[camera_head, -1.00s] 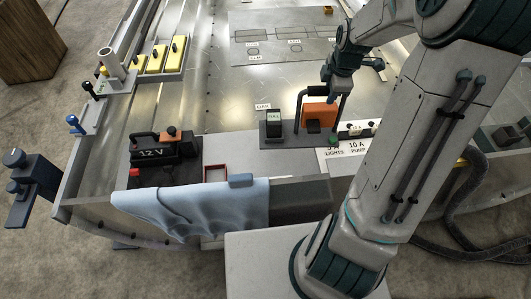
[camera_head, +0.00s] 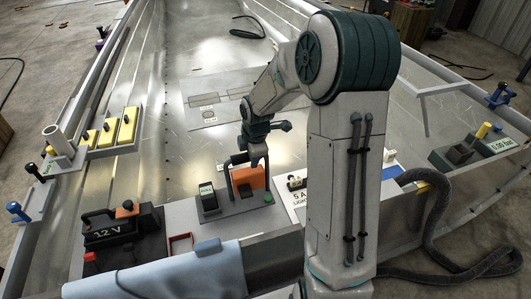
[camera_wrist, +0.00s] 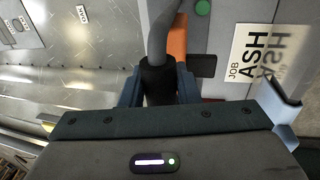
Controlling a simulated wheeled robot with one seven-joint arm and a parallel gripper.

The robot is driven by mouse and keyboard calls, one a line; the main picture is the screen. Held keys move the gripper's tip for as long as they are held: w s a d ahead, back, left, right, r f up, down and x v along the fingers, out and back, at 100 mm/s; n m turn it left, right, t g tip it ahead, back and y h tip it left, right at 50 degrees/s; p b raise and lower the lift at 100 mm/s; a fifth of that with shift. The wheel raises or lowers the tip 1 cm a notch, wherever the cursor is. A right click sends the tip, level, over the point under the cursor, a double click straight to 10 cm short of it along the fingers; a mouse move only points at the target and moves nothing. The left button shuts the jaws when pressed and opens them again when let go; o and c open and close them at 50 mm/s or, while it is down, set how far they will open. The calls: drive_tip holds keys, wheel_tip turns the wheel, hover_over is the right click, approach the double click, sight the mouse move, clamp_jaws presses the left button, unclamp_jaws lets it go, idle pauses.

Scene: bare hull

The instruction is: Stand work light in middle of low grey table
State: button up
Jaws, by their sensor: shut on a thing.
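The work light (camera_head: 250,178) has an orange body and a dark hoop handle. It is upright at the right end of a grey board (camera_head: 228,210), and I cannot tell whether its foot touches the board. My gripper (camera_head: 256,160) is at the top of the hoop. In the wrist view, my gripper (camera_wrist: 158,88) is shut on the handle's black sleeve, with the orange body (camera_wrist: 178,42) partly hidden behind. I cannot make out for certain which surface is the low grey table; a flat grey panel (camera_head: 203,123) lies farther back in the hull.
A black device (camera_head: 207,199) stands left of the light on the board. A 12 V battery (camera_head: 121,226) is at front left, by a blue cloth (camera_head: 155,275). Yellow blocks (camera_head: 126,128) line the left side. A white labelled card (camera_head: 296,200) lies right. The hull floor behind is mostly clear.

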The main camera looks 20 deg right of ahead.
sight(249, 169)
drive_tip(key=shift+w+a+f, duration=0.3)
drive_tip(key=shift+a+f, duration=0.05)
drive_tip(key=shift+a, duration=0.3)
drive_tip(key=shift+s+b+x, duration=0.2)
drive_tip(key=shift+b+x, duration=0.1)
drive_tip(key=shift+x, duration=0.65)
drive_tip(key=shift+s+b+x, duration=0.2)
drive_tip(key=shift+b+x, duration=0.05)
drive_tip(key=shift+x, duration=0.7)
clamp_jaws()
drive_tip(key=o, duration=1.1)
unclamp_jaws()
drive_tip(key=shift+s+d+f, duration=0.1)
drive_tip(key=shift+f, duration=0.05)
drive_tip(key=p+v, duration=0.3)
drive_tip(key=v, duration=0.9)
drive_tip(key=s+r+m, duration=0.3)
drive_tip(key=s+m, duration=0.6)
drive_tip(key=s, duration=0.2)
drive_tip(key=s+r+m, duration=0.4)
drive_tip(key=s+m, duration=0.5)
drive_tip(key=s, duration=0.2)
drive_tip(key=shift+r, duration=0.35)
